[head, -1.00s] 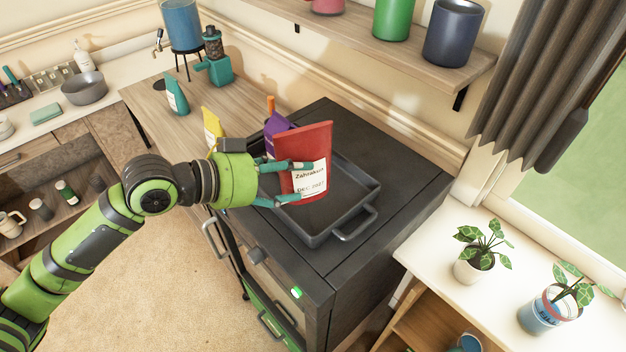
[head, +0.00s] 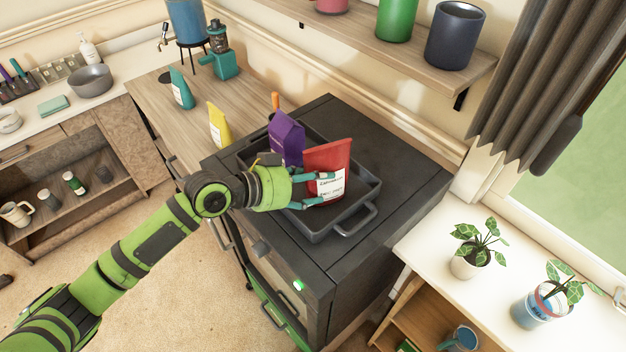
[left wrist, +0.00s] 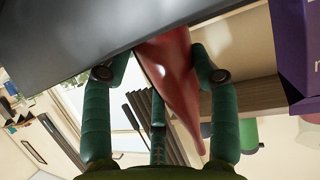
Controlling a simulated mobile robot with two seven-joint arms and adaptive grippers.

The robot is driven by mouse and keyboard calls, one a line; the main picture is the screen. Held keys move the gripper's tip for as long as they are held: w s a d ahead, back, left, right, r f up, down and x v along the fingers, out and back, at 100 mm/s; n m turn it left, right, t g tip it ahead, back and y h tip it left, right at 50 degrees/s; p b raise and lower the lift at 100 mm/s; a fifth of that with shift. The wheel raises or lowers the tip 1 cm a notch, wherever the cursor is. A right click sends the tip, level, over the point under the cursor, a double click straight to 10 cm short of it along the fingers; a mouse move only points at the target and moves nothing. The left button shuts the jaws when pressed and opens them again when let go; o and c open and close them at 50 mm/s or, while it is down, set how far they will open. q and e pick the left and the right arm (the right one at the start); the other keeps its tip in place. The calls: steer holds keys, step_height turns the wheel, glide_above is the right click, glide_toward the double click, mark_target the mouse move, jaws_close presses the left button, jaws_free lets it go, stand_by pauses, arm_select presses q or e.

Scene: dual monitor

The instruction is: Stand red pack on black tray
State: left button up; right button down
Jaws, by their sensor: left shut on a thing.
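The red pack (head: 328,165) has a white label and is upright inside the black tray (head: 367,196), toward its right part. My left gripper (head: 318,189) is shut on the red pack from the left, its fingers around the lower part. In the left wrist view the red pack (left wrist: 170,80) sits between the teal fingers (left wrist: 160,75), with the dark tray surface close to its base. I cannot tell whether the base touches the tray floor. A purple pack (head: 286,138) stands in the tray, left of and behind the red pack. My right gripper is not in view.
The tray lies on a dark stove top (head: 400,150). A yellow pack (head: 219,126) and a teal pack (head: 181,90) stand on the wooden counter (head: 165,119) at left. A shelf with pots (head: 454,36) hangs above. Plants (head: 476,245) stand on the white sill at right.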

arm_select(q)
steer(key=shift+f, duration=0.2)
steer(key=o, duration=1.2)
steer(key=shift+r, duration=0.1)
steer(key=shift+c, duration=0.2)
steer(key=shift+r, duration=0.15)
steer(key=shift+s+a, duration=0.1)
steer(key=shift+a, duration=0.2)
steer(key=b+v, duration=0.3)
steer(key=v, duration=0.8)
steer(key=shift+s+r+b, duration=0.15)
steer(key=shift+r+b, duration=0.05)
steer(key=shift+b, duration=0.1)
steer(key=shift+a, duration=0.1)
